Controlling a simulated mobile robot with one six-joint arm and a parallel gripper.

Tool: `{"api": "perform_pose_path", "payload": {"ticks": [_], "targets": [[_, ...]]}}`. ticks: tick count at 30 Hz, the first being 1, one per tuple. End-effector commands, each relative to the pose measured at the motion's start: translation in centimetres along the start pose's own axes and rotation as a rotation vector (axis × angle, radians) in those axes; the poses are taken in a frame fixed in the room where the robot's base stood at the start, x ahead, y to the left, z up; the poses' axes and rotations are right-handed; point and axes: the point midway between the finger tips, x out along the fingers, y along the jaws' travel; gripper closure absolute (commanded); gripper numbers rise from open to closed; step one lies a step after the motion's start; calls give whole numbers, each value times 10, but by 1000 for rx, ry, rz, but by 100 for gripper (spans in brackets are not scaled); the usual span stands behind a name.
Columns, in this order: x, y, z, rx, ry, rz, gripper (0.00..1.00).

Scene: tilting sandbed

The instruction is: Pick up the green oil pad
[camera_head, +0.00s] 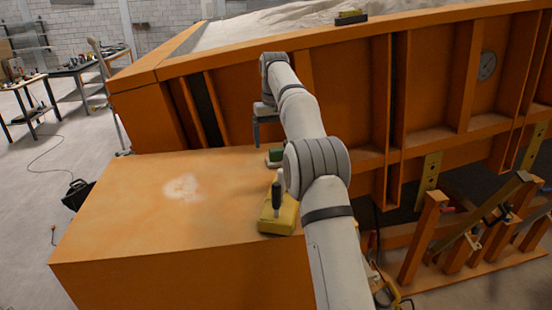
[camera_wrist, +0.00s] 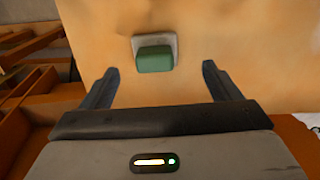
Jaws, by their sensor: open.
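The green oil pad (camera_wrist: 155,58) sits on a small pale grey base on the orange box top, ahead of my fingertips in the wrist view. In the head view the green pad (camera_head: 276,155) is small, near the box's far edge and partly hidden by my arm. My gripper (camera_wrist: 161,75) is open and empty, with one finger to each side of the pad in the picture. In the head view my gripper (camera_head: 263,135) hangs above the box top, a little left of the pad. No contact with the pad shows.
A yellow block with a dark upright handle (camera_head: 277,212) stands on the orange box (camera_head: 130,210), beside my arm. The orange sandbed wall (camera_head: 345,105) rises behind the box. The left part of the box top is clear except for a pale patch.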

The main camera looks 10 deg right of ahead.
Motion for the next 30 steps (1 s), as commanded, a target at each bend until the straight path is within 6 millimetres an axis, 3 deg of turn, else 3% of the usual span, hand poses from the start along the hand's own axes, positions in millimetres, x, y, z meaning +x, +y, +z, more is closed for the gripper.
{"api": "perform_pose_path", "payload": {"ticks": [5,15,24,30], "targets": [[10,6,1,8,-2,0,16],[50,10,1,13,-2,0,16],[55,11,1,13,1,0,16],[55,11,1,14,1,0,31]]}}
